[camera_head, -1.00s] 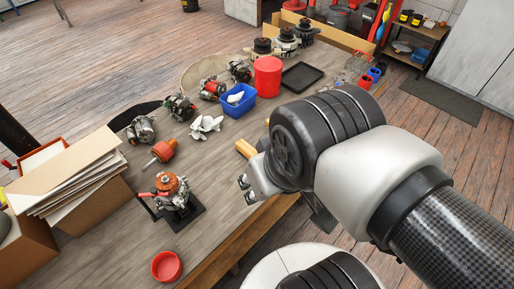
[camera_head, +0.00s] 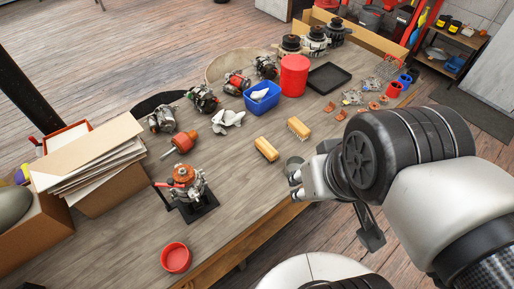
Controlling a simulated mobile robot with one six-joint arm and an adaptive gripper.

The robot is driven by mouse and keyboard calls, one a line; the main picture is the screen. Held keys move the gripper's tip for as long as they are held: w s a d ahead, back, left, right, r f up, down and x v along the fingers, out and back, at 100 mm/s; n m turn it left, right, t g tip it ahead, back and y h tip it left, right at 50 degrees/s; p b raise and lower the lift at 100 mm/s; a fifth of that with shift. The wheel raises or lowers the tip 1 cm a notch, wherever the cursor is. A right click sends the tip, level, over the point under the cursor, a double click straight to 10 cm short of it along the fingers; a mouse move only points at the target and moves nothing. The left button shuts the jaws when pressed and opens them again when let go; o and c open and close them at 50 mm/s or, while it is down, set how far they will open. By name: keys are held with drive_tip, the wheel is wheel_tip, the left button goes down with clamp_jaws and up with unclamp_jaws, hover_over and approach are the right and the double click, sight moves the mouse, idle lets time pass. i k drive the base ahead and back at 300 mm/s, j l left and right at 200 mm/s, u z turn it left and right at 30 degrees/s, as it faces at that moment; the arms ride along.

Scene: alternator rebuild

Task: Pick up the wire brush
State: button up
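Two wooden-backed brushes lie on the workbench near its middle. One brush (camera_head: 266,149) is on the left, and the other brush (camera_head: 299,129), with bristles showing along its side, is to the right and farther back. I cannot tell which of them is the wire brush. My gripper (camera_head: 294,187) is at the bench's front edge, nearer the camera than both brushes and apart from them. Its two fingertips are spread with nothing between them.
A red bucket (camera_head: 294,76), a blue bin (camera_head: 262,97) and a black tray (camera_head: 331,77) are farther back. An alternator on a stand (camera_head: 187,187) and a red bowl (camera_head: 176,257) are to the left.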

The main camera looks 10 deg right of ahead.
sight(266, 149)
drive_tip(key=i+l+u, duration=0.6)
drive_tip(key=l+u, duration=0.15)
drive_tip(key=l, duration=0.15)
drive_tip(key=i+l+u, duration=0.1)
drive_tip(key=l+u, duration=0.15)
drive_tip(key=l, duration=0.15)
